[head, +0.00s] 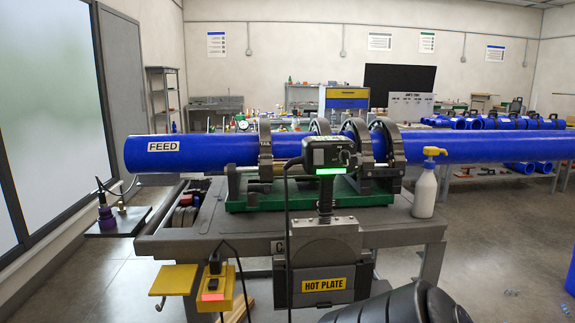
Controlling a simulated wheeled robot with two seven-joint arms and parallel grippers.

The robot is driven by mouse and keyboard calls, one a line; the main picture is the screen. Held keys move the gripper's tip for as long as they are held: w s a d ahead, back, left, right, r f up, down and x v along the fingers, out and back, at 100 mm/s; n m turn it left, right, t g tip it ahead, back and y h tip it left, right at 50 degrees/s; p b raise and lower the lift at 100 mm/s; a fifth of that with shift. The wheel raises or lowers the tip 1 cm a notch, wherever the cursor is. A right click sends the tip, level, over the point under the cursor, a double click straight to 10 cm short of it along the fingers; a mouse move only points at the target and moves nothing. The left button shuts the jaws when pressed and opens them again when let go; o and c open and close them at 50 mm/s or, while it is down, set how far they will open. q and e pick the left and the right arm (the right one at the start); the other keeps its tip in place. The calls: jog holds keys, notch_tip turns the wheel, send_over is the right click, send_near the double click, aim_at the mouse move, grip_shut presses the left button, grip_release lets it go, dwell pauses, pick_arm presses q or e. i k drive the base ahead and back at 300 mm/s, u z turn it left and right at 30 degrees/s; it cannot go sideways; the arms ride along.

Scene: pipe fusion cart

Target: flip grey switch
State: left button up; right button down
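I cannot pick out a grey switch with certainty. A yellow box (240,289) hangs at the front of the cart, with a red-lit part (213,296) and a black plug and cable on top. A dark control unit (328,155) with a green lit strip stands above the grey hot plate (325,240), in front of the blue pipe. Small details on both units are too small to read. Neither of my grippers shows. A black rounded, ribbed shape (400,305) enters at the bottom edge; no fingers are visible on it.
The grey cart (400,230) carries a green clamp frame (245,200) holding the long blue pipe (200,150). A white pump bottle (425,190) stands at its right end. A yellow bracket with a hook (173,280) juts out front left. Black cables hang in front. Floor at the right is mostly clear.

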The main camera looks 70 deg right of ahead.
aim_at(318, 153)
jog(key=z, duration=0.75)
jog(key=i, duration=1.1)
jog(key=z, duration=1.5)
jog(key=i, duration=0.2)
